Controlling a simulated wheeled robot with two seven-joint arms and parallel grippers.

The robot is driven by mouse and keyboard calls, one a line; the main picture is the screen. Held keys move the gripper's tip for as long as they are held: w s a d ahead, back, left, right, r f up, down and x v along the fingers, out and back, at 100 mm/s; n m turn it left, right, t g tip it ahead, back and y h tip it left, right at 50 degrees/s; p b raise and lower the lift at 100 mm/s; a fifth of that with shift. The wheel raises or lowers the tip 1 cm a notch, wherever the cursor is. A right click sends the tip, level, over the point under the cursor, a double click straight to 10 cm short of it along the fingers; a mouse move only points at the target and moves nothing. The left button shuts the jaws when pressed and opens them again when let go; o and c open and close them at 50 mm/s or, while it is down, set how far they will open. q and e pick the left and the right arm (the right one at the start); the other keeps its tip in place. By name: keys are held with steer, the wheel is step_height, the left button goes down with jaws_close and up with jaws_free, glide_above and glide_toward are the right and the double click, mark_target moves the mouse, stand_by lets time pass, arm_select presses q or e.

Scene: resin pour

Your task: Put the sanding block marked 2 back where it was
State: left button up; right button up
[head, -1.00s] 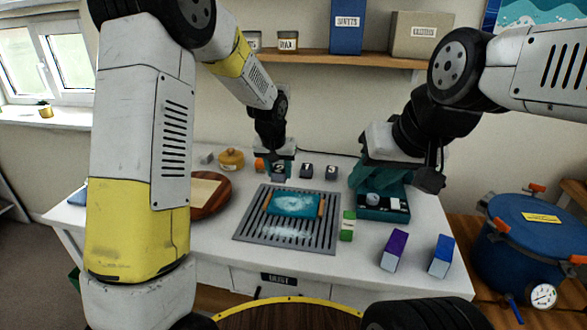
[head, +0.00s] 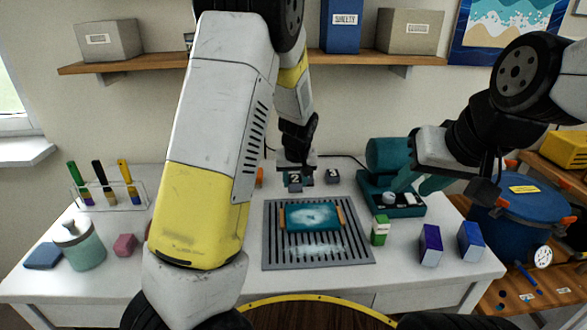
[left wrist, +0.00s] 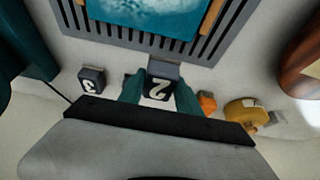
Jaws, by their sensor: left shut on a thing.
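The sanding block marked 2 (head: 295,179) is dark with a white numeral and a grey side. My left gripper (left wrist: 159,92) is shut on it, teal fingers on either side, as the left wrist view shows. The block is at the back of the white table, behind the slotted grey mat; I cannot tell whether it touches the table. The block marked 3 (head: 332,176) stands to its right, also seen in the left wrist view (left wrist: 91,80).
A blue-topped piece (head: 312,216) lies on the slotted mat (head: 278,257). The teal machine (head: 385,207) stands right of the mat. An orange item (left wrist: 207,102) and a yellow pot (left wrist: 241,113) are close beside the left gripper.

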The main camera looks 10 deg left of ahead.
arm_select(q)
steer(key=w+a, duration=0.1)
steer(key=w, duration=0.2)
steer(key=w+a, duration=0.2)
steer(key=w, duration=0.1)
steer(key=w+a+f, duration=0.1)
steer(key=w+a, duration=0.1)
steer(key=w, duration=0.2)
steer(key=shift+a+f, duration=0.1)
steer(key=shift+f, duration=1.7)
steer(key=shift+f, duration=0.2)
steer(key=o, duration=1.3)
steer(key=shift+r, duration=0.1)
